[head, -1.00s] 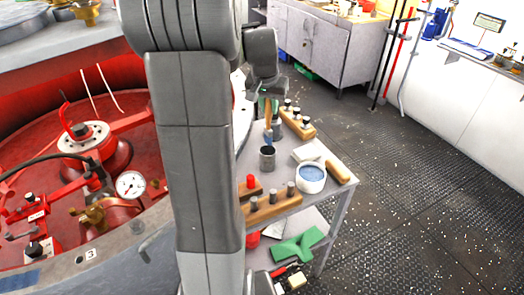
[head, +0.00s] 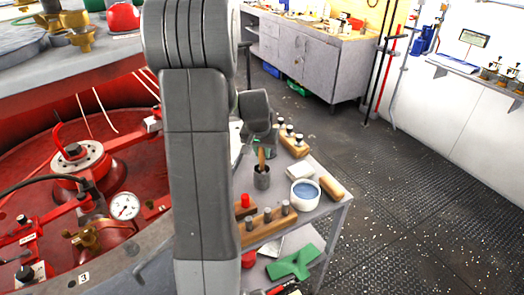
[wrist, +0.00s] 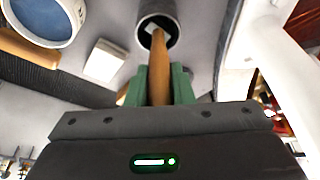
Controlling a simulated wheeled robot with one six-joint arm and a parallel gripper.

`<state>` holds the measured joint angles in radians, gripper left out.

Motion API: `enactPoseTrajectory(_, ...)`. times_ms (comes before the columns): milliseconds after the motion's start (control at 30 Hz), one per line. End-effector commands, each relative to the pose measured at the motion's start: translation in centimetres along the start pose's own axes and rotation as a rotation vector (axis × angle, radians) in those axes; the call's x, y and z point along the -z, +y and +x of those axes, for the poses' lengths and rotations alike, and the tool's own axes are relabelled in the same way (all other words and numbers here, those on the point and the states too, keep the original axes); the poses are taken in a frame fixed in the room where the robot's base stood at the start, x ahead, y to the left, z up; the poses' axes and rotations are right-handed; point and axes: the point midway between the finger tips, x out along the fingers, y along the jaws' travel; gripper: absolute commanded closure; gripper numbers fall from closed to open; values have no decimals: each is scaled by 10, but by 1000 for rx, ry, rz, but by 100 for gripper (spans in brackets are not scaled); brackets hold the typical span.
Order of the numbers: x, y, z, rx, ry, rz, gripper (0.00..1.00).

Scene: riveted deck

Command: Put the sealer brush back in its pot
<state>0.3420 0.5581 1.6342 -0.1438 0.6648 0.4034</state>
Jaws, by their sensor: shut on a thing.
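The sealer brush has a plain wooden handle (wrist: 159,75), which also shows in the head view (head: 262,156). My gripper (wrist: 159,84) is shut on this handle with its green fingers. The dark grey cylindrical pot (head: 262,178) stands upright on the small grey table. In the wrist view the pot (wrist: 172,12) is just beyond the fingertips, and the brush's lower end is inside its mouth. The bristles are hidden in the head view. I cannot tell whether the brush touches the bottom.
A white tub with blue contents (head: 306,192) stands right of the pot, near a pale block (head: 300,171) and a wooden roller-like piece (head: 331,187). Wooden holders with knobs stand behind (head: 294,145) and in front (head: 268,222). Open floor lies to the right.

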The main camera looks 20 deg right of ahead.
Motion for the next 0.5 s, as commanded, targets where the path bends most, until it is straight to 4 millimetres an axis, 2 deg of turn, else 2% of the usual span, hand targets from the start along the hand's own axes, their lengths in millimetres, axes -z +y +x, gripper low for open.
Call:
enactPoseTrajectory(100,-1,0,4,0,0,0,100)
enactPoseTrajectory(133,-1,0,3,0,0,0,73)
enactPoseTrajectory(200,-1,0,2,0,0,0,60)
enactPoseTrajectory(500,0,0,2,0,0,0,57)
